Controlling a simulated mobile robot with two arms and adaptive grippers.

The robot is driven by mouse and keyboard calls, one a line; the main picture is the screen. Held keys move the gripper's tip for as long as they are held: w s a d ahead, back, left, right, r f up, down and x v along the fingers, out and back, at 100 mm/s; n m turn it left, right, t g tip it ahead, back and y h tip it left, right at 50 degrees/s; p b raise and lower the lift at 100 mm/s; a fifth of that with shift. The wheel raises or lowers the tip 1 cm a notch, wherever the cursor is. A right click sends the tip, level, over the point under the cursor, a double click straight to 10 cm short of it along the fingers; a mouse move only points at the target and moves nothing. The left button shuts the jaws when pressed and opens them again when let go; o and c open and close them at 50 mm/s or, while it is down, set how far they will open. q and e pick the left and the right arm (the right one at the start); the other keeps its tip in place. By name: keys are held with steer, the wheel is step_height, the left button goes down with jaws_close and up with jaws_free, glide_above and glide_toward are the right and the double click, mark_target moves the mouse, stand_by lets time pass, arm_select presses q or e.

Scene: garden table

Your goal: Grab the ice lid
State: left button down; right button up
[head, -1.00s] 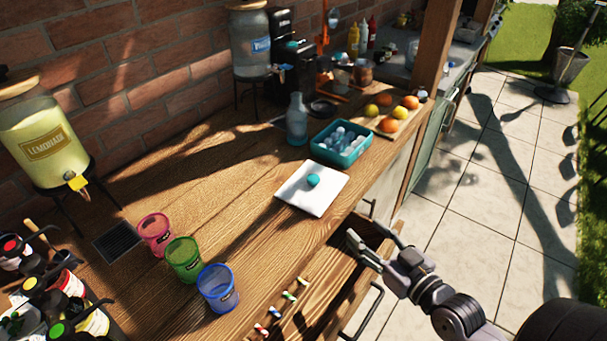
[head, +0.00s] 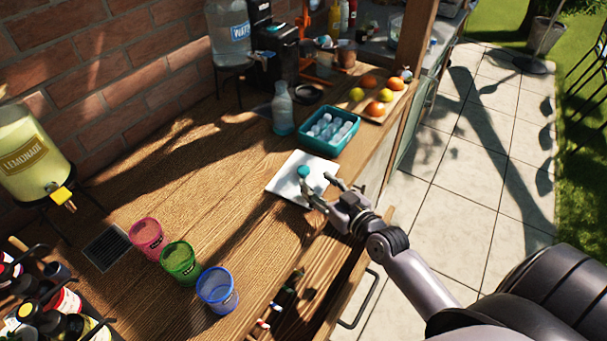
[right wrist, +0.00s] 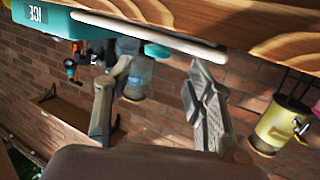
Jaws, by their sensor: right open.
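The ice lid (head: 288,183) is a white square plate with a round teal knob, lying on the wooden counter. My right gripper (head: 318,182) is open and empty at the lid's right side, its fingertips close to the knob; I cannot tell whether they touch. The teal ice box (head: 318,146), filled with ice, stands behind the lid. My left gripper is not in view.
An open drawer (head: 345,290) with straws is below the counter front. A glass bottle (head: 283,110) and a fruit board (head: 368,112) stand near the ice box. Pink (head: 147,236), green (head: 180,262) and blue (head: 217,290) cups stand at the front left.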

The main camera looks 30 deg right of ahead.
mark_target(306, 172)
steer(key=shift+w, duration=0.5)
steer(key=p+x, duration=0.1)
steer(key=x, duration=0.3)
steer(key=shift+w+d+r, duration=0.1)
steer(key=shift+w, duration=0.1)
steer(key=shift+w+p, duration=0.3)
steer(key=shift+w, duration=0.05)
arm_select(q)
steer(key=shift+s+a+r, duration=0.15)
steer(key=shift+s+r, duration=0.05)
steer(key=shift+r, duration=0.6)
arm_select(e)
steer(key=shift+c, duration=0.5)
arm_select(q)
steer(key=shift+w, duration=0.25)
arm_select(e)
jaws_close()
